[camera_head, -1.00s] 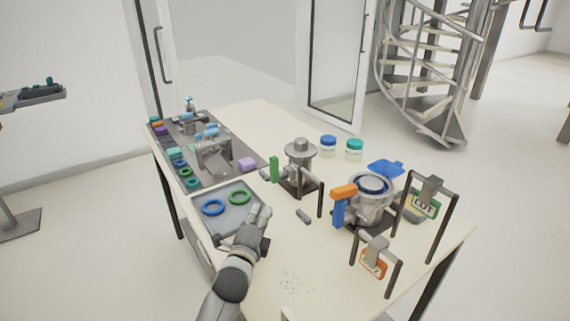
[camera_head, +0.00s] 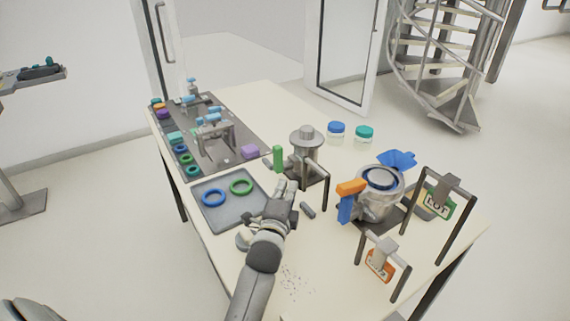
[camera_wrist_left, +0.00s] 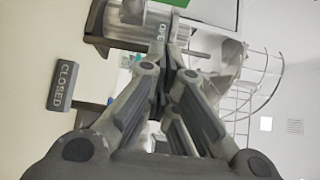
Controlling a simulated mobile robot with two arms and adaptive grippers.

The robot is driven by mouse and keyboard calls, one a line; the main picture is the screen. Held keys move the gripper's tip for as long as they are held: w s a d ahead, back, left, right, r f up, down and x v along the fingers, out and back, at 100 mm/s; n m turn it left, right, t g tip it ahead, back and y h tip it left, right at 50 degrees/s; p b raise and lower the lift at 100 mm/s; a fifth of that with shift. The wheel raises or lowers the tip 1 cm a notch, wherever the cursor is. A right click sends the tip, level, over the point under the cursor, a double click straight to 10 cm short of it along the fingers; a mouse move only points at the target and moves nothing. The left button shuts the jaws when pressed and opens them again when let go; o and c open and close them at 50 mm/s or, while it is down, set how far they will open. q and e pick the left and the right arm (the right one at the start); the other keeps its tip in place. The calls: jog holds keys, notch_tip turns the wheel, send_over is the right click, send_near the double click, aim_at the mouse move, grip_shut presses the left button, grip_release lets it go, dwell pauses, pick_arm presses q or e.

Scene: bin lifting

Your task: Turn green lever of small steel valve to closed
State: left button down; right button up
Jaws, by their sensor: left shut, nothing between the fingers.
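The small steel valve (camera_head: 306,150) stands on a dark base at the middle of the table. Its green lever (camera_head: 278,158) stands upright on the valve's left side. My left gripper (camera_head: 287,188) is in front of the valve, a little below the lever and apart from it as far as I can tell. In the left wrist view its fingers (camera_wrist_left: 172,50) are together and empty. A green part, likely the lever, shows at the top edge of that view (camera_wrist_left: 208,10). A grey block marked CLOSED (camera_wrist_left: 62,87) is at its left. My right gripper is not in view.
A grey tray (camera_head: 215,218) with a blue ring and a green ring lies left of my gripper. A larger steel vessel (camera_head: 375,205) with an orange-and-blue handle (camera_head: 347,202) stands to the right. Signs hang on frames at the right. A small grey block (camera_head: 308,211) lies in front of the valve.

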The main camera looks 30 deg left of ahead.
pick_arm(q)
send_near(285, 164)
jog(key=w+d+r, duration=0.3)
jog(key=r, duration=0.1)
jog(key=w+a+p, duration=0.2)
jog(key=a, duration=0.1)
jog(key=shift+a+f, duration=0.1)
jog(key=shift+w, duration=0.15)
